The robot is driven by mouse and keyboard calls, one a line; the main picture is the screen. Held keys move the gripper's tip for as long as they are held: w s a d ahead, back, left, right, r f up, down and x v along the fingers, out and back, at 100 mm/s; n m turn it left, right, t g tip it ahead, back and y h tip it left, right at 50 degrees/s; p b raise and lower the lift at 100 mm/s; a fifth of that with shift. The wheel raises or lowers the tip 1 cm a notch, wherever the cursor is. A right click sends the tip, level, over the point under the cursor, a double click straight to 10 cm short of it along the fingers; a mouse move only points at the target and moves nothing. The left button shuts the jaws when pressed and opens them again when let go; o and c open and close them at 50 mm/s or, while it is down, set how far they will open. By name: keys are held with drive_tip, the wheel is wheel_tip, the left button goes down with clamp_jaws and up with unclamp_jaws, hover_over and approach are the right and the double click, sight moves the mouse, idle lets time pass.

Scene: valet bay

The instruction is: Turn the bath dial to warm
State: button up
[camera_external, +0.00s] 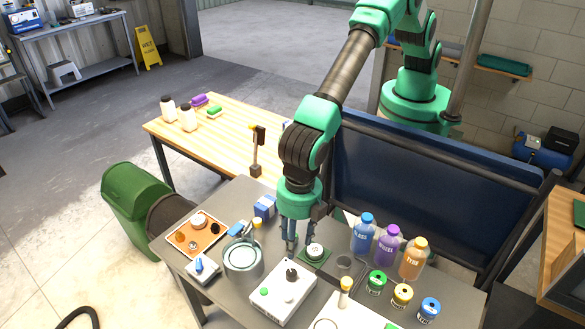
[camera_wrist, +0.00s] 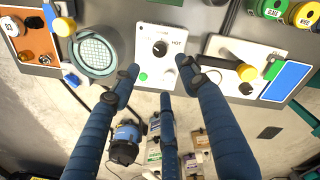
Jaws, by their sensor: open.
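The bath dial is a black knob (camera_external: 291,275) on a white control box (camera_external: 283,299) on the grey bench. In the wrist view the knob (camera_wrist: 160,48) sits near the middle of the white panel (camera_wrist: 177,29), with "HOT" printed to its right. Its exact pointer setting is too small to read. A round green button and a small white one are on the same panel. My gripper (camera_external: 290,246) points down, just behind the box and apart from the knob. In the wrist view its blue fingers (camera_wrist: 157,70) are spread and empty, with the knob beyond their tips.
A round basin (camera_external: 243,259) stands left of the box, and an orange tray (camera_external: 194,236) farther left. A round-topped item on a green pad (camera_external: 314,255) stands close to my fingers. Blue, purple (camera_external: 387,243) and orange bottles and several small tins crowd the right.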

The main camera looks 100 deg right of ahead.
sight(292, 272)
drive_tip(key=f, duration=1.3)
drive_tip(key=shift+w+f, duration=0.25)
drive_tip(key=shift+w, duration=0.1)
clamp_jaws()
